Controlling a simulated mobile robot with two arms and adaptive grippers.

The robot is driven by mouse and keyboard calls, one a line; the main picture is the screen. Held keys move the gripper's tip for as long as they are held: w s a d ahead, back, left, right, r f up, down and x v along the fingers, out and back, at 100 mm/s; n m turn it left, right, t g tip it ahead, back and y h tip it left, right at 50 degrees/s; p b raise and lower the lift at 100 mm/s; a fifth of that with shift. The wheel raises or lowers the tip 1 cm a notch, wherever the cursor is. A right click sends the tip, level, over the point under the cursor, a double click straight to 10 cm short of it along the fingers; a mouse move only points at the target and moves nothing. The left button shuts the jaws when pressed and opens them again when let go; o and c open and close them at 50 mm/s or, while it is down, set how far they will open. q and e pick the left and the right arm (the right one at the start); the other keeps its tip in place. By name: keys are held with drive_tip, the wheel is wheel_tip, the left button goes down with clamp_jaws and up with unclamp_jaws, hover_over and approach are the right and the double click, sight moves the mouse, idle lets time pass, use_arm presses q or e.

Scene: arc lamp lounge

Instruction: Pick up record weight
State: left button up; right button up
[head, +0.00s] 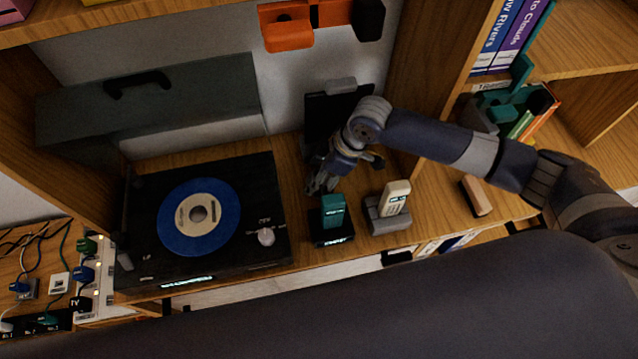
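A black turntable (255,185) sits on the wooden shelf at the left, with a blue record (172,236) on it. A small round grey piece (198,214) is at the record's centre. A small silver knob-like piece (266,237) is at the turntable's right front corner. I cannot tell for certain which of these is the record weight. My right gripper (321,187) points down right of the turntable, behind a teal device, apart from both silver pieces. Its fingers are small and partly overlapped, so their opening is unclear. My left gripper is not in view.
The teal device in a black stand (332,237) and a beige handset in a grey cradle (387,222) stand right of the turntable. A dark lid with a handle (190,97) is raised behind it. Orange headphones or a holder (287,32) hang above. A wooden block (476,196) lies right.

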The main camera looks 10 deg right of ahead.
drive_tip(key=shift+a+f, duration=0.1)
drive_tip(key=c, duration=0.9)
drive_tip(key=shift+c, duration=0.2)
